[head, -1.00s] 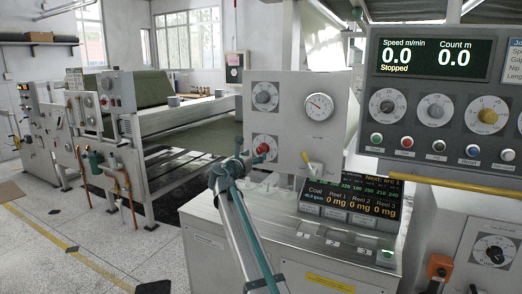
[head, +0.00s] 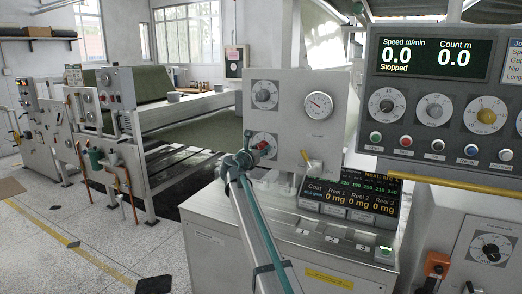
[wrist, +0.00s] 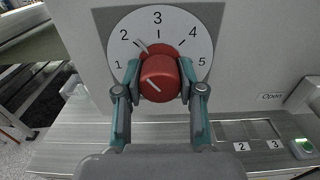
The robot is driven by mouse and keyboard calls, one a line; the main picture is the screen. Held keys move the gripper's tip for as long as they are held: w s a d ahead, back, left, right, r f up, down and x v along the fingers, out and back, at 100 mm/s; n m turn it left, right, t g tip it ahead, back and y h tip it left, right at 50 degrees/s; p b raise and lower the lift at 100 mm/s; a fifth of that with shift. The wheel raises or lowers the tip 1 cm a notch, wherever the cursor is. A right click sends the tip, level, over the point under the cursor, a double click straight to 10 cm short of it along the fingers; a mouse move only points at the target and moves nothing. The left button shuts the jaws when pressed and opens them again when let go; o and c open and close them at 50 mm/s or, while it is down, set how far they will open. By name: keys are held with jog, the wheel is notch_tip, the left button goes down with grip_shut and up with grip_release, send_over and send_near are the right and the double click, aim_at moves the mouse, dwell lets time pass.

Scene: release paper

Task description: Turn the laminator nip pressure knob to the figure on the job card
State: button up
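The red knob (head: 263,147) sits on the lower dial of the grey upright panel (head: 290,85). In the wrist view the red knob (wrist: 160,80) stands before a white dial (wrist: 190,38) numbered 1 to 5. A white pointer shows at its upper left, between 2 and 3, nearer 2. My gripper (wrist: 161,78) has one teal finger on each side of the knob, and both fingertips appear to touch it.
Above the red knob is a grey knob (head: 264,95), with a pressure gauge (head: 318,105) to its right. The control console (head: 440,95) reads Stopped. A metal counter (head: 300,235) lies below.

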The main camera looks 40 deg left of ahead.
jog(key=shift+c, duration=1.3)
jog(key=shift+f+m+b, duration=0.1)
jog(key=shift+m+b, duration=0.2)
jog(key=shift+b, duration=0.15)
jog(key=shift+f+m+b, duration=0.1)
jog(key=shift+m+b, duration=0.8)
jog(key=shift+b, duration=0.25)
jog(key=m+b, duration=0.3)
jog(key=shift+b, duration=0.4)
jog(key=shift+r+m+b, duration=0.2)
jog(key=shift+m+b, duration=0.4)
jog(key=shift+m, duration=0.3)
